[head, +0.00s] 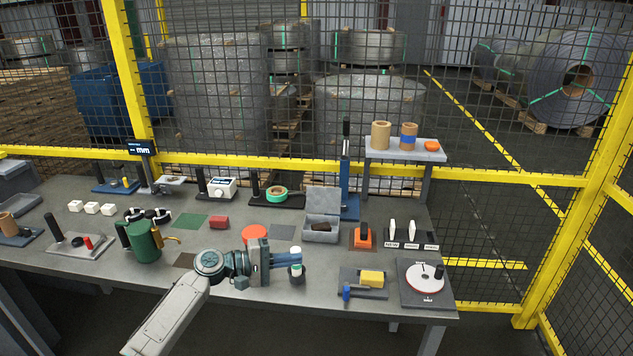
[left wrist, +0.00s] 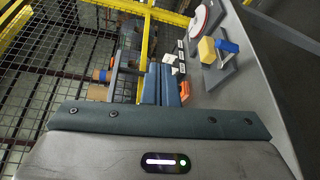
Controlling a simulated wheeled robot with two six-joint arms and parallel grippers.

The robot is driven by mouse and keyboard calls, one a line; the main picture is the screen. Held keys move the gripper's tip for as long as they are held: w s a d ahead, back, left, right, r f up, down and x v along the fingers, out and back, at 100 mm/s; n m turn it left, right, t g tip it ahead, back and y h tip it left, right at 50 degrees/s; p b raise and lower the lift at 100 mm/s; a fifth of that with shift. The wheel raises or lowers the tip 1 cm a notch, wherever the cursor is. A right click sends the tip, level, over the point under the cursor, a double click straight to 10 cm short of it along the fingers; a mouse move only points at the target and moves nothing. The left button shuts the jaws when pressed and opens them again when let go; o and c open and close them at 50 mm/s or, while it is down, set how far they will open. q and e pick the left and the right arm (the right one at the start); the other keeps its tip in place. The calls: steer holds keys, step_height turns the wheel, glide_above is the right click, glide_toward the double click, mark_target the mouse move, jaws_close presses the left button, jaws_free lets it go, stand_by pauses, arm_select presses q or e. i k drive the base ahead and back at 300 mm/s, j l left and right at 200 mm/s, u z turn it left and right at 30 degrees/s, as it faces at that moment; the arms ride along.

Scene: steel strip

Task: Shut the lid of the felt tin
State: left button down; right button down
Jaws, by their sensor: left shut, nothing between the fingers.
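The felt tin (head: 322,236) is a small grey open box at the middle right of the bench in the head view. Its lid (head: 322,200) stands raised at the back, and something dark brown lies inside. My left gripper (head: 298,258) is in front of the tin and a little to its left, apart from it in the picture. Its blue fingers are shut and empty, and they also show in the left wrist view (left wrist: 167,84). I cannot make out the tin in the left wrist view. My right gripper is not in view.
A white-capped item in a dark cup (head: 297,273) stands by my left fingertips. An orange block (head: 362,238) is right of the tin, and a red disc (head: 254,233) left. A blue post (head: 348,185) rises behind. A yellow block (head: 372,278) lies front right.

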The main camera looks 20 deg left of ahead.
mark_target(319, 199)
steer(key=i+j, duration=0.55)
steer(key=i, duration=0.15)
steer(key=i+j, duration=0.55)
steer(key=i, duration=0.2)
